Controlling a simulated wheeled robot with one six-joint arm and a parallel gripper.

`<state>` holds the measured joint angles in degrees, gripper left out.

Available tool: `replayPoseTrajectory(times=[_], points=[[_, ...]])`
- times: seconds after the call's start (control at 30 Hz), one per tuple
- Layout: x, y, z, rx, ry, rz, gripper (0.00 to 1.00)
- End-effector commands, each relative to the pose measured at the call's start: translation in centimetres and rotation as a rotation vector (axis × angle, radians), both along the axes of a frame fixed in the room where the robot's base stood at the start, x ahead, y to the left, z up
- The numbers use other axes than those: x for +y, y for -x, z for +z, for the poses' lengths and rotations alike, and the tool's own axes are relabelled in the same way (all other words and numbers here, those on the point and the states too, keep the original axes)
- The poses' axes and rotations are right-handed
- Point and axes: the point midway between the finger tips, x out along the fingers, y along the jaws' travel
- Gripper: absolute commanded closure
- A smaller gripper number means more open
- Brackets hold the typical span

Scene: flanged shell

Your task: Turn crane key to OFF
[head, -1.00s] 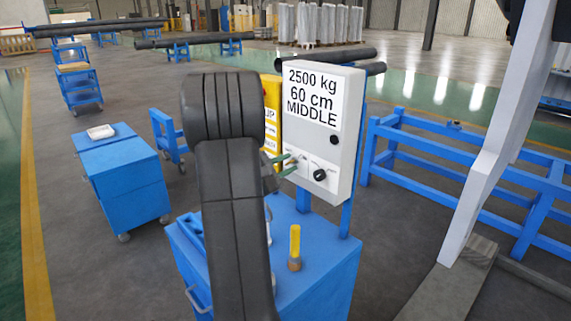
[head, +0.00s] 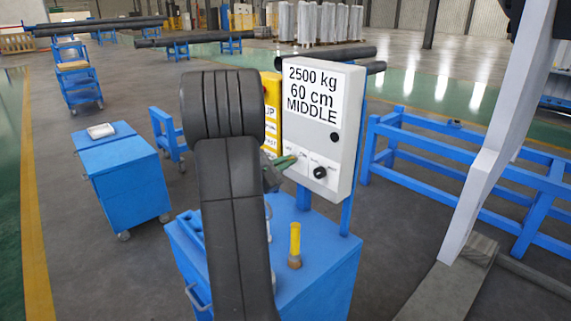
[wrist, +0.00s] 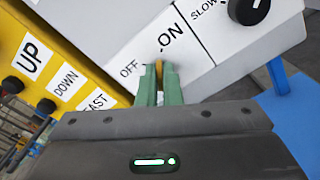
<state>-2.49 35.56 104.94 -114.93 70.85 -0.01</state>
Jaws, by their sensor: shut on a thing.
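The crane key (wrist: 160,70) is a small brass-coloured piece on the white panel in the wrist view, between the OFF and ON labels. My gripper (wrist: 159,82) has green fingers closed around it, which hide much of the key. Its exact angle is hard to tell. In the head view, my gripper (head: 288,161) reaches the lower left of the white control box (head: 345,150). That box carries the sign "2500 kg 60 cm MIDDLE". The key is hidden by my fingers there.
A black SLOW knob (wrist: 248,10) sits right of the key. A yellow box (wrist: 75,50) with UP, DOWN and FAST controls stands close on the left. Below is a blue cart (head: 315,270) with a yellow-handled tool (head: 295,243).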

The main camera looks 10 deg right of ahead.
Motion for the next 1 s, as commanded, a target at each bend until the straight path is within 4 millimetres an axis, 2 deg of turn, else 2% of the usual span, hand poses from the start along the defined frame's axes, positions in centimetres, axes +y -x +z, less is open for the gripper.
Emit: replayPoseTrajectory(times=[1.0], points=[[0.12,-0.17,0.26,0.797,0.526,0.001,1.00]])
